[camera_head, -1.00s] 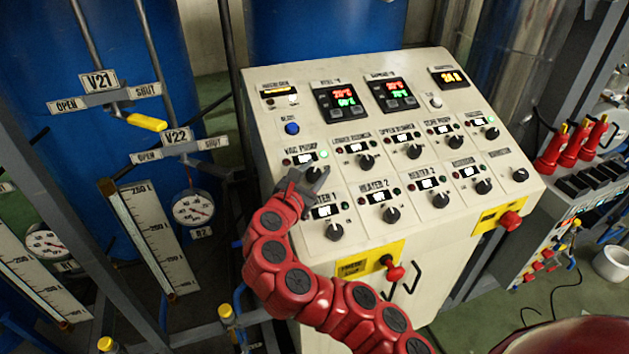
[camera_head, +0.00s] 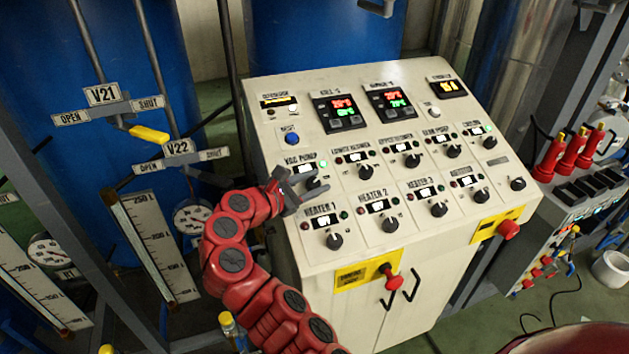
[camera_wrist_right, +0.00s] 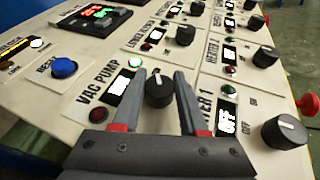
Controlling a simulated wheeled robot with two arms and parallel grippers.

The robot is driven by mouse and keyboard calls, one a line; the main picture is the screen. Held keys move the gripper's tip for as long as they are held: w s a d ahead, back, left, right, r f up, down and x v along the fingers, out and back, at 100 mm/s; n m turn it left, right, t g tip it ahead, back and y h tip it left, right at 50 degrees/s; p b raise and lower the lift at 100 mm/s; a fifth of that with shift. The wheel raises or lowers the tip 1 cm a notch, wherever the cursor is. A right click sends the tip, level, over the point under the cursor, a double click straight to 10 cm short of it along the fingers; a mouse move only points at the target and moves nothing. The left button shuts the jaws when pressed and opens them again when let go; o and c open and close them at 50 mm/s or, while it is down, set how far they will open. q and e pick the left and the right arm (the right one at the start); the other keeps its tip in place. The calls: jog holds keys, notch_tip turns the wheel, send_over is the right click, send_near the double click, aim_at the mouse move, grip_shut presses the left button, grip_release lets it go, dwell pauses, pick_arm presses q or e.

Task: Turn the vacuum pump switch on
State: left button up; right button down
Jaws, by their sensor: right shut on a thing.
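The vacuum pump switch, a black round knob with a white mark (camera_wrist_right: 158,88), sits on the sloped panel beside its "VAC PUMP" label. In the wrist view it stands between the two grey fingers of my right gripper (camera_wrist_right: 166,80), which is shut on it. In the head view my right gripper (camera_head: 312,193) covers much of the knob. A green lamp (camera_wrist_right: 135,63) by the label is lit, and the red lamp (camera_wrist_right: 98,115) beside it looks dark. My left gripper is not in view.
The cream control panel (camera_head: 372,245) carries several similar knobs close by, including the Heater 1 knob (camera_head: 334,241) just below. A blue button (camera_head: 292,139) lies above the pump switch. Red emergency knobs (camera_head: 393,284) stick out at the panel's front. Valve frames and gauges stand left.

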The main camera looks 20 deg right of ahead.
jog(key=shift+f, duration=0.1)
dwell(0.3)
jog(key=shift+c, duration=2.2)
grip_release()
jog(key=shift+s+a, duration=0.15)
jog(key=shift+a, duration=0.25)
jog(key=b+v, duration=0.4)
jog(key=v, duration=1.2)
jog(key=shift+s+a+r, duration=0.15)
jog(key=shift+a+r, duration=0.05)
jog(key=shift+r, duration=0.05)
